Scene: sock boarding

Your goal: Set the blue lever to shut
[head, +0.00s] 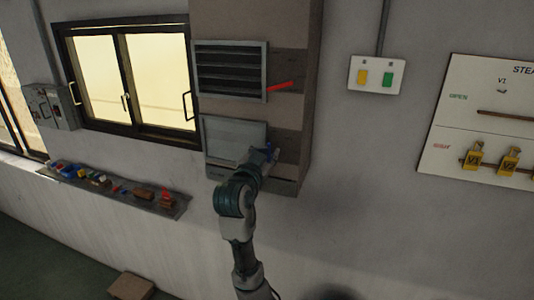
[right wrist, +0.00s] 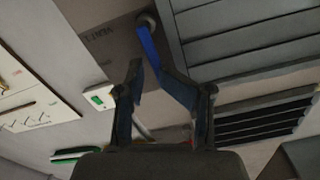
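The blue lever (right wrist: 148,45) hangs from a round pivot beside a grey louvred vent in the right wrist view. In the head view only a small blue bit (head: 268,149) shows at the lower vent (head: 235,135), mostly hidden by my gripper. The lower vent's slats look flat and pale. My right gripper (right wrist: 152,72) is open, its two fingers apart, with the lever's free end between or just beyond the fingertips; I cannot tell if they touch. In the head view the right gripper (head: 260,158) is at the column's lower part. My left gripper is not in view.
An upper vent (head: 230,70) with dark gaps between slats has a red lever (head: 286,86) at its right. A switch plate (head: 377,75) and a steam board (head: 490,120) are on the wall at right. A cluttered shelf (head: 178,209) runs below the window.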

